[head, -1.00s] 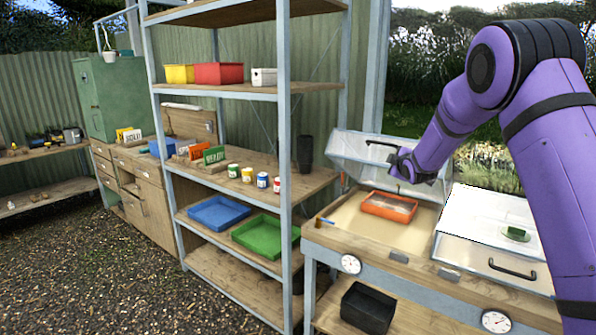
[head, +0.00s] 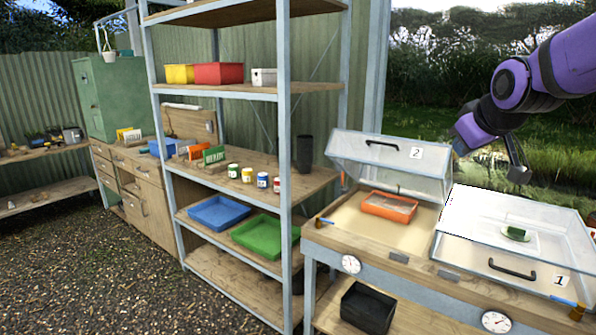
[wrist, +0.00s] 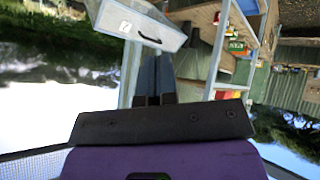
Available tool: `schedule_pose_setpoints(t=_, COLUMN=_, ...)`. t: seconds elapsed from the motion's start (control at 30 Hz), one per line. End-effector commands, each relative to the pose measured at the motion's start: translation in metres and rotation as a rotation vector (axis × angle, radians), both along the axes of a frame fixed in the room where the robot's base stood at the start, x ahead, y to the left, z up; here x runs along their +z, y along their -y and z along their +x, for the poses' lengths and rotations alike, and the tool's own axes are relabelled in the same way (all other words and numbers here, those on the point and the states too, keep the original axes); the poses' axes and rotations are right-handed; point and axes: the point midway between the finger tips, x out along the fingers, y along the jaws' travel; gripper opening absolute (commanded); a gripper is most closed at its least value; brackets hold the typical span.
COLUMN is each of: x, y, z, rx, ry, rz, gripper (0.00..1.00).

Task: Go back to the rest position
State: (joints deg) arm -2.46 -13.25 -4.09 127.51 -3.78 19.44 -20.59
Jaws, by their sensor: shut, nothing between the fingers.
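My gripper (head: 517,165) is at the right in the head view, raised behind the closed lid numbered 1 and to the right of the open lid numbered 2. In the wrist view its dark fingers (wrist: 154,80) are together with nothing between them. It touches nothing that I can see. The purple arm (head: 545,75) reaches in from the upper right.
The propagator bench (head: 405,256) has an open lid (head: 395,160) over an orange tray (head: 389,207) and a shut clear lid (head: 515,225) over a small green item. The metal shelf (head: 284,150) stands left. Gravel floor (head: 100,270) is clear.

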Motion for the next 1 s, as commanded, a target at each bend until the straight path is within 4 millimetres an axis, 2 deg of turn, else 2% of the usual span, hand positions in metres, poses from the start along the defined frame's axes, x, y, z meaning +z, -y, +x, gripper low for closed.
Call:
schedule_pose_setpoints(t=0.03, x=0.003, y=-0.001, z=-0.022, rx=-0.019, ry=-0.019, rz=0.024, gripper=0.0)
schedule_pose_setpoints(t=0.2, x=-0.002, y=-0.007, z=-0.093, rx=-0.096, ry=-0.111, rz=0.109, gripper=0.0)
schedule_pose_setpoints(t=0.4, x=-0.016, y=-0.014, z=-0.175, rx=-0.189, ry=-0.218, rz=0.191, gripper=0.0)
schedule_pose_setpoints(t=0.5, x=-0.026, y=-0.017, z=-0.209, rx=-0.232, ry=-0.265, rz=0.221, gripper=0.0)
schedule_pose_setpoints(t=0.6, x=-0.034, y=-0.019, z=-0.234, rx=-0.266, ry=-0.3, rz=0.241, gripper=0.0)
schedule_pose_setpoints(t=0.7, x=-0.04, y=-0.02, z=-0.249, rx=-0.289, ry=-0.324, rz=0.253, gripper=0.0)
schedule_pose_setpoints(t=0.8, x=-0.043, y=-0.021, z=-0.256, rx=-0.3, ry=-0.335, rz=0.26, gripper=0.0)
schedule_pose_setpoints(t=1.0, x=-0.043, y=-0.021, z=-0.257, rx=-0.301, ry=-0.338, rz=0.261, gripper=0.0)
